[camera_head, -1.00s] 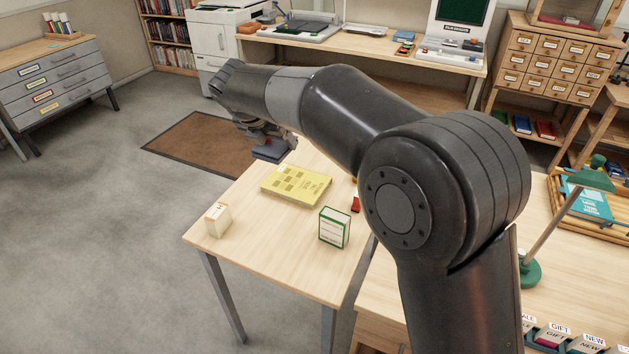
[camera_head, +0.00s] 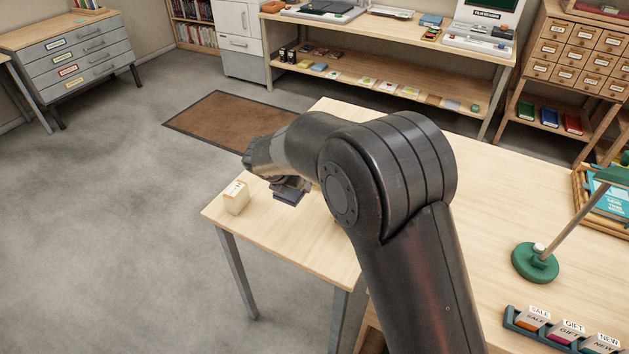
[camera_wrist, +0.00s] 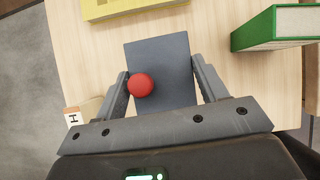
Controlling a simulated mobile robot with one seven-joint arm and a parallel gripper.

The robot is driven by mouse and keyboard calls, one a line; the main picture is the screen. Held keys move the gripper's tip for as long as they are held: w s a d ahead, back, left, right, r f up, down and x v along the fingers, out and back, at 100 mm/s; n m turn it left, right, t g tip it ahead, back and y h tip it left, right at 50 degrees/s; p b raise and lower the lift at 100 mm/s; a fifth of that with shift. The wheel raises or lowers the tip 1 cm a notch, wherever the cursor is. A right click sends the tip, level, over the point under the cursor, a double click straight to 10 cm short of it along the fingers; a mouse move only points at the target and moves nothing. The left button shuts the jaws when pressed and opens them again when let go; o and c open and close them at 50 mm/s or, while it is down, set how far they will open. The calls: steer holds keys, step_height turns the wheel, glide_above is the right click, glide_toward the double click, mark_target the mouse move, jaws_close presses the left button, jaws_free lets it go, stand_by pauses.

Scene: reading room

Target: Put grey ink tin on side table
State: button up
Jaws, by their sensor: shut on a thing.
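My gripper (camera_head: 291,186) is over a light wooden table with grey legs (camera_head: 318,243), which looks like the side table. In the wrist view my gripper (camera_wrist: 162,78) is shut on a flat, dark grey block, the grey ink tin (camera_wrist: 170,62). A round red knob or ball shows against its face near the left finger; I cannot tell if it is attached. The tin also shows under my gripper in the head view (camera_head: 286,198). It seems to hang above the tabletop, but the gap is unclear.
A cream box (camera_head: 236,198) stands near the table's left edge. In the wrist view a yellow book (camera_wrist: 115,8) lies ahead and a green-and-white box or book (camera_wrist: 270,28) is at right. A green lamp (camera_head: 535,262) stands at right. Bare wood surrounds the tin.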

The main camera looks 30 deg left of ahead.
mark_target(285, 197)
steer(key=shift+f, duration=4)
steer(key=shift+f, duration=0.15)
steer(key=o, duration=1.5)
steer(key=shift+c, duration=0.2)
steer(key=v, duration=1.2)
